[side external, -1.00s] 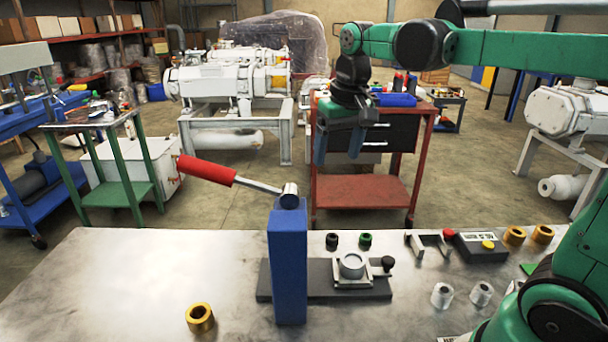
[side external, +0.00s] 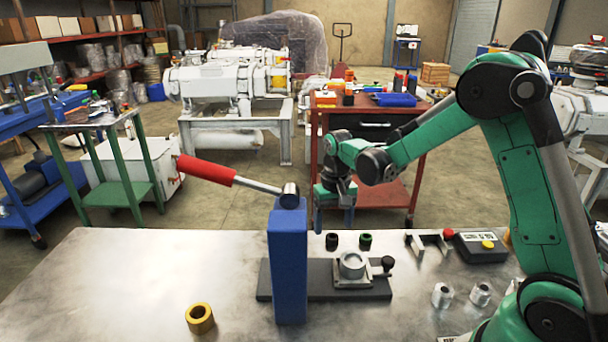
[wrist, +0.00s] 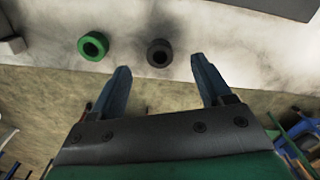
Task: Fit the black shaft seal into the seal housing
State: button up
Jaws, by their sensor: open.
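The black shaft seal (side external: 332,241) is a small dark ring standing on the metal table, left of a green ring (side external: 365,240). In the wrist view the black seal (wrist: 160,52) lies ahead of and between my two blue fingers, apart from both. My gripper (side external: 334,231) points down behind the seals at the table's far edge; its fingers are open and empty (wrist: 163,72). What seems to be the seal housing (side external: 352,265), a round grey metal cup, sits in a fixture on the dark base plate, in front of the seals.
A blue press column (side external: 288,265) with a red-handled lever (side external: 206,170) stands left of the housing. A brass ring (side external: 200,318) lies at front left. Two silver cylinders (side external: 442,295), a grey bracket (side external: 428,245) and a button box (side external: 480,247) are at right. The table's left part is clear.

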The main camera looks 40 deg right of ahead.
aim_at(333, 239)
jog(key=shift+f, duration=1.5)
grip_shut()
jog(key=shift+r, duration=0.15)
notch_tip(333, 239, up, 19)
jog(key=s+a+f, duration=0.5)
jog(key=s+f, duration=0.2)
jog(key=s, duration=0.2)
jog(key=shift+a, duration=0.15)
